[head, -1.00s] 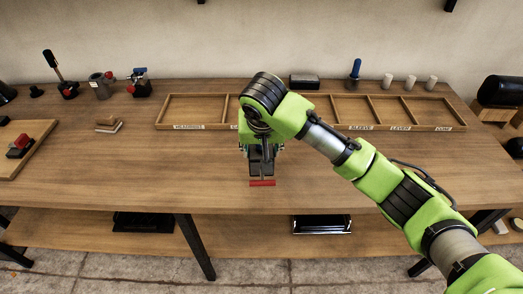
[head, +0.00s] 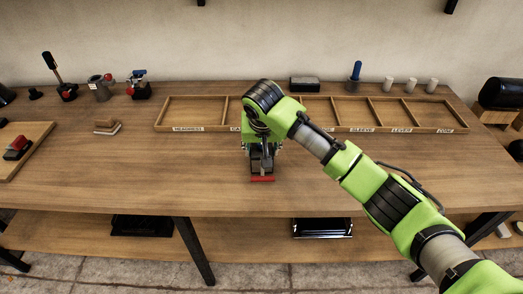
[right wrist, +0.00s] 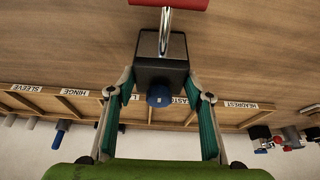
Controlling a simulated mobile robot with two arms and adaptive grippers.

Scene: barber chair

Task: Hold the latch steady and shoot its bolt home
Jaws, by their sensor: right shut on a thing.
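The latch (right wrist: 161,73), a dark block with a blue knob (right wrist: 159,96), is between the fingers of my right gripper (right wrist: 160,84). The gripper is shut on the block's sides. A shiny metal rod (right wrist: 165,32) runs from the block to a red bar (right wrist: 168,3), cut off by the top edge of the right wrist view. In the head view the red bar (head: 262,179) lies just on the front side of the block (head: 262,161), near the table's front. My right gripper (head: 262,145) is partly hidden there by its own arm. My left gripper is not in view.
A shallow labelled wooden tray (head: 190,129) lies behind the latch. At left are a board (head: 28,140) with a red-handled piece (head: 18,145) and a small two-tone block (head: 106,127). Clamp-like tools (head: 139,83) stand at the back. The front of the table is mostly clear.

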